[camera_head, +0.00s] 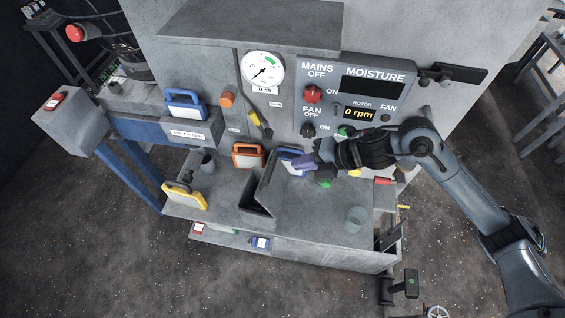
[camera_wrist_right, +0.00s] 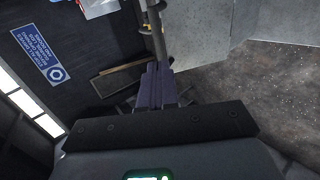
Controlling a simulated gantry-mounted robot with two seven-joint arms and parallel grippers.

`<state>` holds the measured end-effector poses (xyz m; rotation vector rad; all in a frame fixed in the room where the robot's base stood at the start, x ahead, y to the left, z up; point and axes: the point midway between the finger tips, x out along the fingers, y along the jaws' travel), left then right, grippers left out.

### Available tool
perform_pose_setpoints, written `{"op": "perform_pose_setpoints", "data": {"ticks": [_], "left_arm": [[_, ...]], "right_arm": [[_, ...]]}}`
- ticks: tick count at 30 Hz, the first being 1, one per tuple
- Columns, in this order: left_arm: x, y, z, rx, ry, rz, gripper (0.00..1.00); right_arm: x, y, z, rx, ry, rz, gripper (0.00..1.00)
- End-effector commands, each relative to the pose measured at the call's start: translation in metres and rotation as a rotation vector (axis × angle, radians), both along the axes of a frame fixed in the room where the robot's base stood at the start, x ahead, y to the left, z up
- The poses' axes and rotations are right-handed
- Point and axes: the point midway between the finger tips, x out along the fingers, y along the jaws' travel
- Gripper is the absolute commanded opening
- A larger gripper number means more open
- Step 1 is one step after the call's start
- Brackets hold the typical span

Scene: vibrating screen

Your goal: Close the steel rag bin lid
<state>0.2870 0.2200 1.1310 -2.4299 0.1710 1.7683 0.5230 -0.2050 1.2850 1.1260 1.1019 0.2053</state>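A grey steel box with a dark wedge-shaped opening (camera_head: 257,207) stands on the grey bench; it looks like the rag bin. A flat grey panel, which looks like its lid (camera_head: 265,178), stands raised and tilted at its right side. My right gripper (camera_head: 302,164) has purple fingers and is just right of and behind the raised panel, with a visible gap. In the right wrist view its fingers (camera_wrist_right: 157,85) lie together with nothing seen between them. The bin does not clearly show in that view. My left gripper is not in view.
A blue-handled case (camera_head: 291,159) is close behind my right fingers, and an orange case (camera_head: 248,156) is left of them. A yellow case (camera_head: 184,195) stands at the bench's left, a grey cup (camera_head: 355,219) at its right. The control panel (camera_head: 357,97) rises behind.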

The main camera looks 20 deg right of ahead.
Motion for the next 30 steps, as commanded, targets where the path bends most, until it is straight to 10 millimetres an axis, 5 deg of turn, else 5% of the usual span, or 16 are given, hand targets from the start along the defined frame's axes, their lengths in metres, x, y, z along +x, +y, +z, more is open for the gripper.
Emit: {"op": "perform_pose_setpoints", "data": {"ticks": [12,30], "left_arm": [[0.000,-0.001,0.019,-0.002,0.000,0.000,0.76],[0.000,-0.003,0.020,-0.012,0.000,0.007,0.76]], "right_arm": [[0.029,0.037,-0.033,0.002,0.000,0.000,0.00],[0.033,0.042,-0.040,0.000,-0.002,0.000,0.00]]}}
